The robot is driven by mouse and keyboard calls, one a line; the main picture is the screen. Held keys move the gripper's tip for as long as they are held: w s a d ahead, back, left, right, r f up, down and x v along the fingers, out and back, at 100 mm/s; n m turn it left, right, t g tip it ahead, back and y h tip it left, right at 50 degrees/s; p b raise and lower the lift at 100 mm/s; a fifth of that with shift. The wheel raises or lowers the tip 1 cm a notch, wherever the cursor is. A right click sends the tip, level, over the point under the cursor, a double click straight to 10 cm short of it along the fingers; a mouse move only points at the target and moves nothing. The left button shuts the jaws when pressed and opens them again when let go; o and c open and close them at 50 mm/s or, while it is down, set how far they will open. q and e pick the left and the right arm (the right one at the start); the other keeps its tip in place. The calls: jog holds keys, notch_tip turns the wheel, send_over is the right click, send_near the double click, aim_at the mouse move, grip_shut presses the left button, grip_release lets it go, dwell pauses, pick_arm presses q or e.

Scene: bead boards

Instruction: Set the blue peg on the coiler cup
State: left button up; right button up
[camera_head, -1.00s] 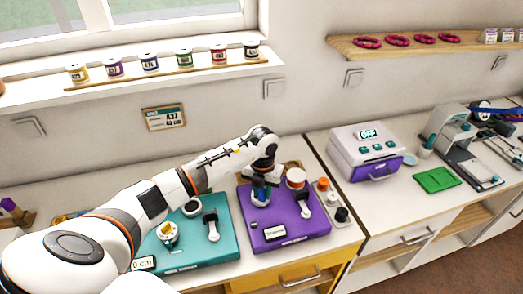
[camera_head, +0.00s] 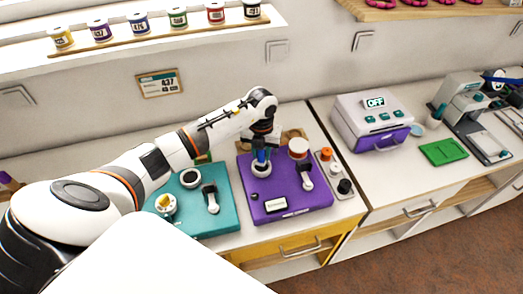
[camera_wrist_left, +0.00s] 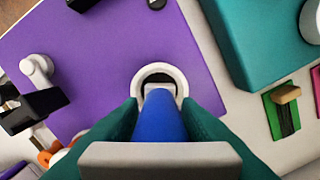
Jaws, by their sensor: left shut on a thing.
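My left gripper (camera_head: 261,148) is shut on the blue peg (camera_head: 262,158) above the purple board (camera_head: 310,200). In the left wrist view the peg (camera_wrist_left: 160,118) sits between the green fingers (camera_wrist_left: 160,128) and points away from the camera. A white-rimmed cup (camera_head: 261,172) stands on the purple board directly below the peg. In the left wrist view the cup (camera_wrist_left: 181,74) shows a dark opening, and a pale piece at the peg's far end overlaps it. I cannot tell whether the peg touches the cup. My right gripper is not in view.
The teal board (camera_head: 219,215) lies to the left. A strip with knobs (camera_head: 329,166) lies right of the purple board. A white machine (camera_head: 355,115) stands farther right.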

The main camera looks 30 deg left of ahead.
pick_arm(q)
jog(key=shift+s+d+r, duration=0.1)
jog(key=shift+d, duration=0.05)
jog(key=shift+f, duration=0.3)
jog(key=shift+f+b, duration=0.55)
jog(key=shift+b, duration=0.1)
dwell(0.4)
jog(key=shift+f+b, duration=0.3)
jog(key=shift+b, duration=0.05)
dwell(0.4)
